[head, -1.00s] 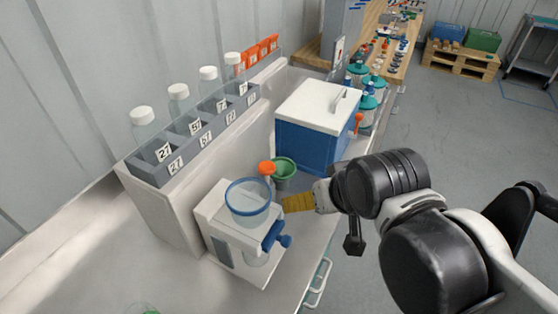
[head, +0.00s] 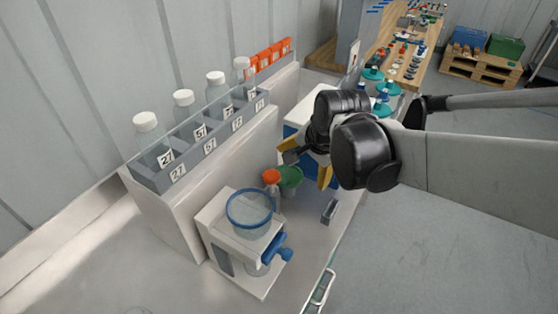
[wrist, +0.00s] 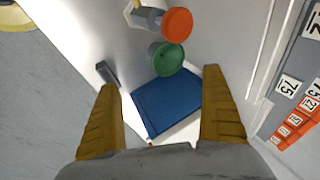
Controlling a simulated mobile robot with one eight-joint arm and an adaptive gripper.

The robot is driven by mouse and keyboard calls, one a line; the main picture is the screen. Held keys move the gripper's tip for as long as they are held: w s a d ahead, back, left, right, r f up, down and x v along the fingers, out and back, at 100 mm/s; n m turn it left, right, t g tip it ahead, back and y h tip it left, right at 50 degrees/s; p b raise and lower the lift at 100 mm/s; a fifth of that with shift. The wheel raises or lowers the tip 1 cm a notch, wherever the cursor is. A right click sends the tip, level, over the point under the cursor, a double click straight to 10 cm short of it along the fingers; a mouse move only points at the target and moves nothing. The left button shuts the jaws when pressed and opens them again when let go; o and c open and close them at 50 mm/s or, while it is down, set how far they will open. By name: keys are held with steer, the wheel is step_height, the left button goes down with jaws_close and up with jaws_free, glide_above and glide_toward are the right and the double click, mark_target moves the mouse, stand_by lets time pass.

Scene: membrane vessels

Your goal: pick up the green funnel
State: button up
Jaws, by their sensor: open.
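The green funnel (head: 290,176) stands on the bench, right behind an orange-red round cap (head: 271,176) and beyond the white stand with the clear blue-rimmed vessel (head: 250,208). In the wrist view the green funnel (wrist: 166,59) is seen from above, beside the orange-red disc (wrist: 176,25), ahead of the fingertips. My gripper (wrist: 165,90) has its two yellow fingers spread, with nothing between them touching. In the head view my gripper (head: 306,166) hovers above and close to the funnel. Whether a finger touches it cannot be told there.
A grey rack (head: 205,140) of white-capped bottles runs along the left. A small grey block (head: 329,211) lies near the bench's right edge.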

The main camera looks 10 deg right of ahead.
steer(key=w+f+m, duration=0.4)
steer(key=w, duration=0.1)
steer(key=shift+w+f+m+g, duration=0.15)
steer(key=shift+w+m+g, duration=0.05)
steer(key=shift+m+g, duration=0.1)
steer(key=b, duration=0.2)
glide_toward(285, 178)
steer(key=shift+w+d+f, duration=0.15)
steer(key=shift+f, duration=0.6)
steer(key=b+x, duration=0.2)
steer(key=x, duration=0.4)
steer(key=shift+w+r+b, duration=0.1)
steer(key=shift+w+b, duration=0.05)
steer(key=shift+b, duration=0.25)
steer(key=shift+r, duration=0.1)
jaws_close()
